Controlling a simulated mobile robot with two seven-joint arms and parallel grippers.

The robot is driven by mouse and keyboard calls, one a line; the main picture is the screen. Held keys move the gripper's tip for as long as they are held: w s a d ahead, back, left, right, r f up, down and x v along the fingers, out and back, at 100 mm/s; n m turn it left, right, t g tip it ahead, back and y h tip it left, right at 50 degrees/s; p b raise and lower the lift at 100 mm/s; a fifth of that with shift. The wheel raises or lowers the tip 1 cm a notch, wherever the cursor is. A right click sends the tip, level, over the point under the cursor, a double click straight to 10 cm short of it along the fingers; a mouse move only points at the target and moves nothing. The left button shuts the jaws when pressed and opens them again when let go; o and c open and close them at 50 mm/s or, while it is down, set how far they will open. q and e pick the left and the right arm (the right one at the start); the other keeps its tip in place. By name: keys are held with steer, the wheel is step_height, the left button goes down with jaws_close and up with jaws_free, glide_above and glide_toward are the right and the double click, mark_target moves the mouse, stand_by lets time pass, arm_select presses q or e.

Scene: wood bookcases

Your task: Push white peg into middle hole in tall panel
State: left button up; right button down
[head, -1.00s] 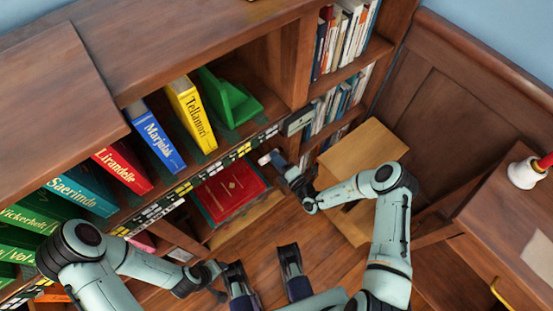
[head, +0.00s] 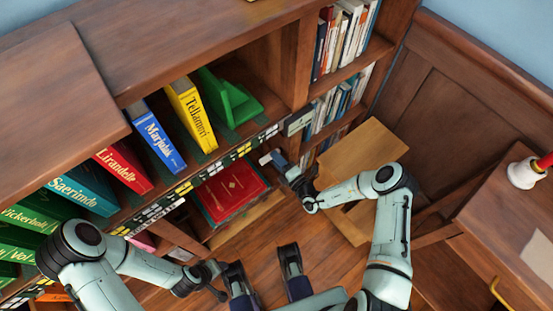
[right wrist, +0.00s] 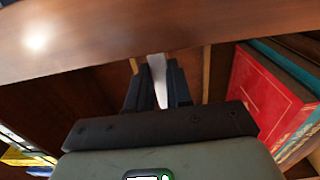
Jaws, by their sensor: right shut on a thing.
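My right gripper (head: 272,160) is at the front of the bookcase, below the green bookend and to the right of the red book. It is shut on the white peg (head: 264,160), whose pale end shows at the fingertips. In the right wrist view the peg (right wrist: 157,78) is a narrow white strip between the dark fingers, pointing at brown wood. The fingers hide part of the peg. I cannot make out the middle hole, or whether the peg touches the panel. My left gripper (head: 216,278) is low in the head view, away from the peg, its jaws unclear.
A red book (head: 232,192) lies in the lower compartment, beside the right gripper. Coloured books such as the yellow one (head: 191,115) and a green bookend (head: 229,98) stand above. A light wooden stool or box (head: 372,150) is close to my right forearm. A handbell (head: 525,173) stands on the right desk.

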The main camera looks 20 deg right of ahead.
mark_target(283, 155)
arm_select(q)
steer(key=shift+f+b, duration=0.3)
steer(key=shift+f, duration=0.05)
arm_select(e)
steer(key=shift+w+d, duration=0.25)
steer(key=shift+d, duration=0.4)
steer(key=shift+w+d, duration=0.2)
steer(key=shift+d, duration=0.4)
steer(key=c, duration=0.9)
jaws_free()
steer(key=shift+w+d+r, duration=0.1)
steer(key=shift+c, duration=0.2)
arm_select(q)
steer(key=shift+g+h, duration=0.3)
steer(key=shift+g, duration=0.4)
steer(key=s+r, duration=0.1)
steer(key=s+d+r+p, duration=0.1)
steer(key=s+r+p, duration=0.1)
steer(key=shift+s+d, duration=0.25)
steer(key=shift+d, duration=0.05)
arm_select(e)
steer(key=v, duration=1.3)
steer(key=shift+s, duration=0.35)
arm_select(q)
steer(key=shift+f, duration=0.1)
